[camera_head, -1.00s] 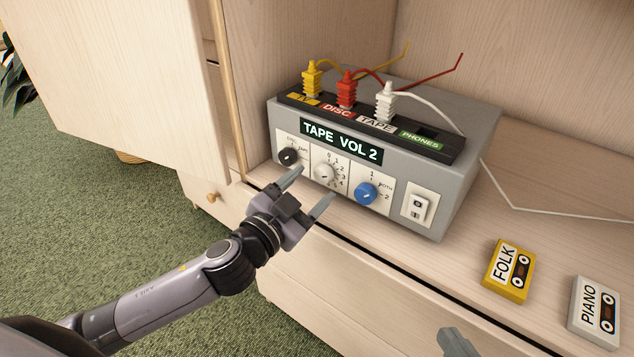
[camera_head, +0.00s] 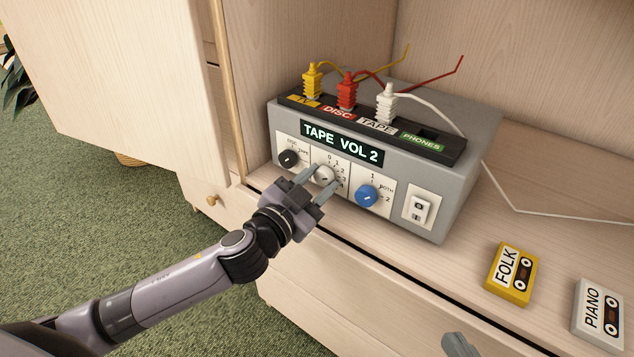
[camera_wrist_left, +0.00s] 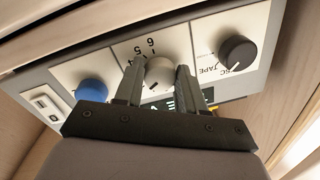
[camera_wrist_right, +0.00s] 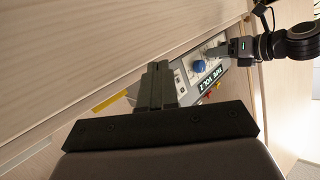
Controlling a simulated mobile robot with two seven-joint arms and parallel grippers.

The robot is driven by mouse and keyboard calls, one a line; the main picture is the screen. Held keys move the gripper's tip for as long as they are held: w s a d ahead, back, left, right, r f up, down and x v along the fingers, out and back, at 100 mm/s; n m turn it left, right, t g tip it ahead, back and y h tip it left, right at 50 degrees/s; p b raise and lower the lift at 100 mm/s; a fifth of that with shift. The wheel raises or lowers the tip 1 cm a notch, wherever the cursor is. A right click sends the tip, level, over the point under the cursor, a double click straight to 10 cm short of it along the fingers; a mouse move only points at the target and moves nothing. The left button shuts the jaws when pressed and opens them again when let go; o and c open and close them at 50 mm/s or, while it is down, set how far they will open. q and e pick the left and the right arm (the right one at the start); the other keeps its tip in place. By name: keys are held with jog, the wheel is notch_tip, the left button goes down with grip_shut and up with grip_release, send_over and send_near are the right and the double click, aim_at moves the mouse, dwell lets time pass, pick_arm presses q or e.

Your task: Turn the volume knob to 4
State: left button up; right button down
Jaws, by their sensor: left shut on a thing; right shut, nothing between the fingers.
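The grey amplifier (camera_head: 460,190) stands on the wooden shelf. Its display (camera_head: 341,143) reads "TAPE VOL 2". My left gripper (camera_head: 325,180) is shut on the volume knob, one finger on each side. The left wrist view shows the knob (camera_wrist_left: 159,73) between the fingers, with 5 and 6 legible beside it. My right gripper (camera_wrist_right: 157,85) is shut and empty, away from the amplifier; only a tip of it (camera_head: 458,345) shows at the bottom of the head view.
A black selector knob (camera_head: 288,159) and a blue knob (camera_head: 367,195) flank the volume knob. A white switch (camera_head: 420,208) is at the right. Yellow, red and white plugs stand on top. FOLK (camera_head: 510,274) and PIANO (camera_head: 599,312) cassettes lie at the right.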

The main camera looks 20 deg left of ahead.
pick_arm(q)
jog(key=shift+m, duration=0.3)
pick_arm(e)
jog(key=shift+s+r, duration=0.1)
pick_arm(q)
jog(key=shift+r+m+p, duration=0.1)
jog(key=shift+m+p, duration=0.25)
jog(key=shift+m, duration=0.25)
jog(key=shift+m+p, duration=0.3)
jog(key=shift+m, duration=0.5)
jog(key=m+p, duration=0.1)
jog(key=m, duration=0.2)
jog(key=shift+a+m, duration=0.1)
jog(key=shift+m, duration=0.3)
jog(key=shift+m+p, duration=0.3)
jog(key=shift+m, duration=0.9)
jog(key=shift+m+h, duration=0.4)
jog(key=shift+m, duration=1)
pick_arm(e)
jog(key=shift+a+m+g+y, duration=0.3)
jog(key=shift+a+m+g, duration=0.1)
jog(key=shift+a+g, duration=0.15)
